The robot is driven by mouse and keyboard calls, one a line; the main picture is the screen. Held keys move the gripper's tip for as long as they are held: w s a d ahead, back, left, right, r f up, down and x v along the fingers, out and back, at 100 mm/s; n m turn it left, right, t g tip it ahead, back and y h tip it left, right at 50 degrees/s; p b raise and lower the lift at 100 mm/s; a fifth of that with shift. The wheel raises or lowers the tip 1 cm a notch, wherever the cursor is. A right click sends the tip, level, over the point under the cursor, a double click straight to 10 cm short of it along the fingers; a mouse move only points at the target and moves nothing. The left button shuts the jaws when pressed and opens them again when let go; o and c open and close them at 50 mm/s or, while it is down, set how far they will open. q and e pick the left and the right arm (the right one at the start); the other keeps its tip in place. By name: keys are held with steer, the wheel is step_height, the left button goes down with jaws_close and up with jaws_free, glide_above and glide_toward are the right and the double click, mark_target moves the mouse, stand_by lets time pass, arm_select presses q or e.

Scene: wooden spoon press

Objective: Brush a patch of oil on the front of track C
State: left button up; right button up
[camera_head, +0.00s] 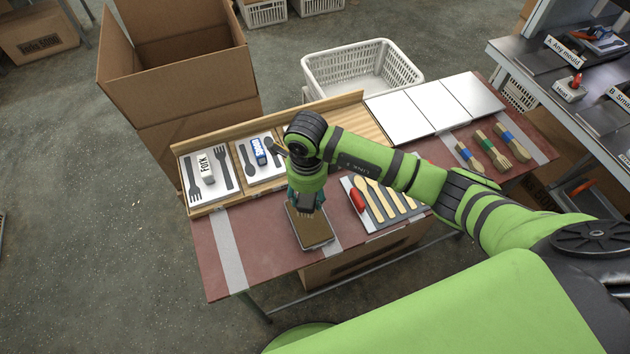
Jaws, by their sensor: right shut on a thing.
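My right gripper (306,200) reaches down from above, just over a shallow metal tray (318,243) with a flat brown surface. It is shut on a small dark thing that the fingers and wrist mostly hide; I cannot tell whether that thing touches the brown surface. No label for track C can be read, and no oil patch can be made out on any track. My left gripper is not in view.
White plates with dark cutlery (202,175) stand at the left. A board with wooden spoons and a red-handled thing (357,200) lies right of the tray. Banded cutlery bundles (490,151), white panels (438,103), a white basket (362,68) and a large carton (180,90) stand around.

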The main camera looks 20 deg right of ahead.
mark_target(309, 207)
steer(key=shift+s+d+f+b, duration=0.1)
steer(key=shift+f+b, duration=0.35)
steer(key=shift+f, duration=0.2)
steer(key=shift+f+b, duration=1.6)
steer(key=shift+f, duration=0.65)
steer(key=shift+f+b, duration=0.6)
steer(key=shift+r+p, duration=2.55)
steer(key=shift+r, duration=1.05)
steer(key=shift+c, duration=0.2)
